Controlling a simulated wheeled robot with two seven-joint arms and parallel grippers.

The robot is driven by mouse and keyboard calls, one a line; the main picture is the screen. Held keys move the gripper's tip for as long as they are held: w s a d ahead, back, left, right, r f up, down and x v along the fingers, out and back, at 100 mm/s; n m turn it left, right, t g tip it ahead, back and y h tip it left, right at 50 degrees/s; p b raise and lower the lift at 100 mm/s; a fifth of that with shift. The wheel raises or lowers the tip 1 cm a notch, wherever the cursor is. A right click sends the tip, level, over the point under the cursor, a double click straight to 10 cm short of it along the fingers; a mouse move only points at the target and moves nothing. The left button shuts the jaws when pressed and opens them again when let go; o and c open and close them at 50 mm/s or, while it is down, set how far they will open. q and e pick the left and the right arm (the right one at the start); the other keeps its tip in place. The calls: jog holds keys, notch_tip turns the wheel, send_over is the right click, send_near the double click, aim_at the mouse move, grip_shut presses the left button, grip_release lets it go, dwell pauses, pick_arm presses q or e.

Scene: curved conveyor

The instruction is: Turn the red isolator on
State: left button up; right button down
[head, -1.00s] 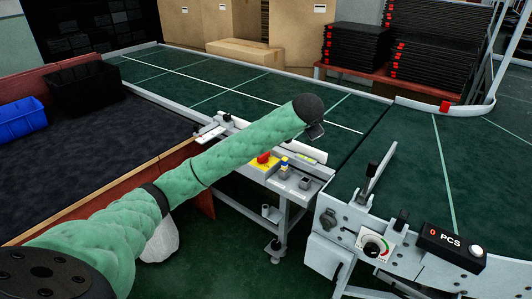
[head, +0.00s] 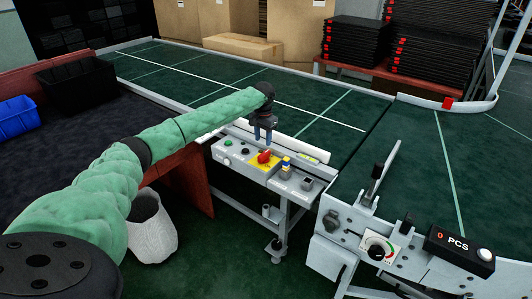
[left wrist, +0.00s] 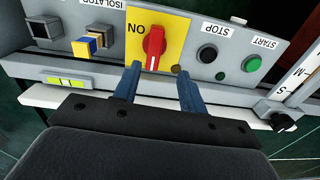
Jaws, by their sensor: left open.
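The red isolator (head: 264,157) is a red rotary knob on a yellow plate (head: 258,166), on the grey control panel in the middle of the head view. In the left wrist view the red knob (left wrist: 153,46) stands upright in the picture, with the word "ON" upside down beside it on the yellow plate (left wrist: 174,24). My left gripper (head: 263,140) is open and points down just above and behind the knob. Its two blue fingers (left wrist: 158,75) show in the left wrist view, spread either side of the knob's lower end, with nothing between them. My right gripper is not in view.
Black (left wrist: 206,53) and green (left wrist: 251,63) buttons labelled STOP and START sit beside the isolator. A blue and yellow block (head: 285,164) is on its other side. A PCS counter (head: 455,247) stands at the right. The green conveyor (head: 330,118) behind is clear.

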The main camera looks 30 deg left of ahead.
aim_at(264, 153)
pick_arm(q)
jog(key=shift+s+d, duration=0.25)
jog(key=shift+d, duration=0.1)
jog(key=shift+f+n, duration=0.25)
jog(key=shift+n, duration=0.05)
notch_tip(264, 153, down, 6)
jog(key=shift+r+p, duration=0.2)
jog(key=shift+p, duration=0.45)
jog(key=shift+f, duration=0.75)
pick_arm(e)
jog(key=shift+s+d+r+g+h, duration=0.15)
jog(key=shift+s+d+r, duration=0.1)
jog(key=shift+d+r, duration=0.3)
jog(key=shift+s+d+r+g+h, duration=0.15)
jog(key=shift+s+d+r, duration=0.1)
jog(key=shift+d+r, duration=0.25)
pick_arm(q)
jog(key=shift+c, duration=0.4)
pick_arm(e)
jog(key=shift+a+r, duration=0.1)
pick_arm(q)
grip_shut()
